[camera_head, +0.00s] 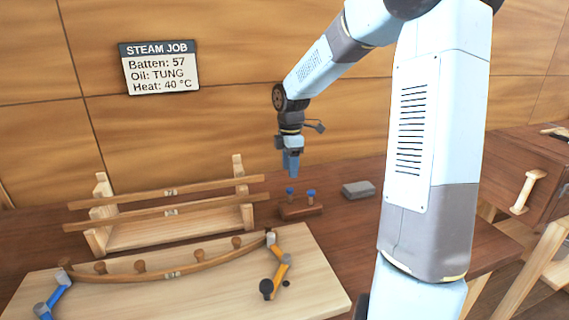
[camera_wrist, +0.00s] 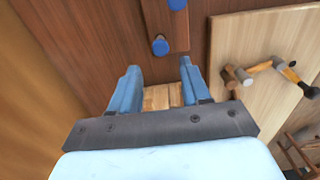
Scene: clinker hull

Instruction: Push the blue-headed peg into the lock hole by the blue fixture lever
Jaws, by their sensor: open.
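Two blue-headed pegs stand upright in a small wooden block (camera_head: 300,211): a left one (camera_head: 289,191) and a right one (camera_head: 311,193). My gripper (camera_head: 291,172) is open and empty, above the block and apart from the pegs. In the wrist view my gripper's blue fingers (camera_wrist: 159,68) are spread, with one blue peg head (camera_wrist: 160,46) just beyond the tips and the other (camera_wrist: 177,4) at the top edge. The blue fixture lever (camera_head: 53,297) is at the left end of the pale board (camera_head: 210,285). I cannot make out a lock hole beside it.
A curved batten (camera_head: 172,271) lies on the board against several round wooden pegs. A yellow lever (camera_head: 281,272) is at its right end, near a dark hole (camera_head: 286,283). A wooden rack (camera_head: 180,232) holds battens behind. A grey block (camera_head: 358,189) sits right of the peg block.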

